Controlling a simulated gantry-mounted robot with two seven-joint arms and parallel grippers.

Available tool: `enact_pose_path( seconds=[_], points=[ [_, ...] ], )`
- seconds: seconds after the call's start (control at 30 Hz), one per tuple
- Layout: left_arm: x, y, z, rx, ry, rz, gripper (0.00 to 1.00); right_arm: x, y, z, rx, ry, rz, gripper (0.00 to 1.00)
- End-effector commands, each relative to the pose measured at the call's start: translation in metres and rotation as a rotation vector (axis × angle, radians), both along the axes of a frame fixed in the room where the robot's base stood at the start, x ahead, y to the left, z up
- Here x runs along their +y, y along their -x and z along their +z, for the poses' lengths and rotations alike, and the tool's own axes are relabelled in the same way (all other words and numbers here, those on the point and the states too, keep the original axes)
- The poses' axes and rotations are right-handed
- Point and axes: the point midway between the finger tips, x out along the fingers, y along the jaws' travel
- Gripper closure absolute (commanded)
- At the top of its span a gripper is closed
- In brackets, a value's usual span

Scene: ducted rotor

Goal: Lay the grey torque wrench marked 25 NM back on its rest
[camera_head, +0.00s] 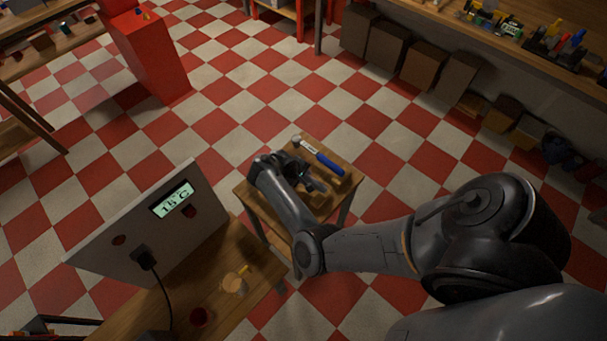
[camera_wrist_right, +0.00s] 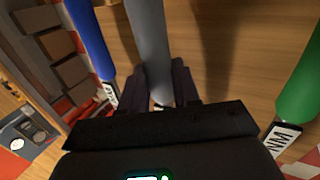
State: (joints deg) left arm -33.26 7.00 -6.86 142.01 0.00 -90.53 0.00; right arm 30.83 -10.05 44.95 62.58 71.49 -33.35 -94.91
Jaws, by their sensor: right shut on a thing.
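My right gripper (camera_head: 312,183) is over a small wooden table in the head view. In the right wrist view its dark fingers (camera_wrist_right: 159,85) are shut on the grey wrench (camera_wrist_right: 149,38), with the grey handle running up between them. Its 25 NM mark is hidden. In the head view the gripper and forearm mostly cover this wrench. I cannot tell whether it touches the wood. I cannot make out its rest. My left gripper is not in view.
A blue-handled wrench (camera_head: 322,159) lies on the small table (camera_head: 345,178), beside the gripper. A green-handled wrench (camera_wrist_right: 301,82) with an NM label is at the right in the wrist view. A panel reading 15 C (camera_head: 130,240) stands on a nearer bench (camera_head: 245,285).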

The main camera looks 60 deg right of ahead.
Motion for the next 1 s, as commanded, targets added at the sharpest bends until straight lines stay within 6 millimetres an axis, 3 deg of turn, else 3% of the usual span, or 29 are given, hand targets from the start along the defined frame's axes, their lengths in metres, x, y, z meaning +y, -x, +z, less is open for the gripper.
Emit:
enact_pose_path(
  seconds=[1.0],
  points=[
    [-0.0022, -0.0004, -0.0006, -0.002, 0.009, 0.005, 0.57, -0.001, -0.0002, -0.0119, 0.0, 0.002, 0.001, 1.0]
  ],
)
